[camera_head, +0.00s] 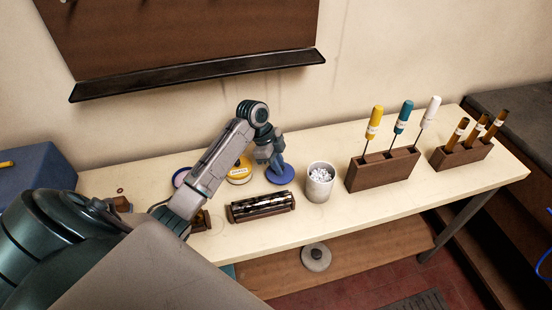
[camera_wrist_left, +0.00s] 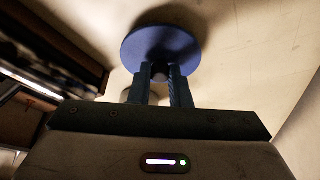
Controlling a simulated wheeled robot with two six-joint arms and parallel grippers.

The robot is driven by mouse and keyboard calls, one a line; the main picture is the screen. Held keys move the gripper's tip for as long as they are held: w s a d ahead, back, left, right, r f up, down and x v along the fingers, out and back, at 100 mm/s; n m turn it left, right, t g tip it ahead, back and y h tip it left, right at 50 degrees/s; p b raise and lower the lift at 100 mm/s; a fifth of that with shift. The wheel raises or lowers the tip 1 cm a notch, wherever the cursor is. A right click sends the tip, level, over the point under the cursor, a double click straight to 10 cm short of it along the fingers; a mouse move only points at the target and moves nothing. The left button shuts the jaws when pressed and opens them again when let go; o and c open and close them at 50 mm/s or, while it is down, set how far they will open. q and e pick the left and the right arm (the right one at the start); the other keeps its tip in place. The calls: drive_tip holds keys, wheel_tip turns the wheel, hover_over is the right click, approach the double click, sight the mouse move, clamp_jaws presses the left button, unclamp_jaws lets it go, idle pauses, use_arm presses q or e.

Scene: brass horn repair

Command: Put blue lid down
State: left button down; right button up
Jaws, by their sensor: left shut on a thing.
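The blue lid (camera_head: 280,175) is a round disc at the back middle of the bench, left of the white cup. My left gripper (camera_head: 278,165) points down over it, shut on its dark knob. In the left wrist view the blue lid (camera_wrist_left: 160,48) is beyond the fingertips (camera_wrist_left: 160,72), with the knob between them. A shadow lies beside the lid on the pale surface. I cannot tell whether the lid touches the bench. My right gripper is not in view.
A white cup (camera_head: 319,182) with white bits stands close right of the lid. A dark wooden holder (camera_head: 262,207) lies in front. A yellow tin (camera_head: 239,172) is to the left. A screwdriver block (camera_head: 383,170) and a brush block (camera_head: 461,153) stand farther right.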

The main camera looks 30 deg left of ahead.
use_arm(q)
drive_tip(key=shift+w+a+f+p, duration=0.15)
drive_tip(key=shift+w+a+p, duration=0.35)
drive_tip(key=shift+a, duration=0.05)
drive_tip(key=shift+w+a+f+p, duration=0.15)
drive_tip(key=shift+w+a+p, duration=0.3)
drive_tip(key=shift+a, duration=0.1)
drive_tip(key=shift+f, duration=0.25)
drive_tip(key=shift+f, duration=0.2)
drive_tip(key=c, duration=1.3)
unclamp_jaws()
drive_tip(key=shift+c, duration=0.2)
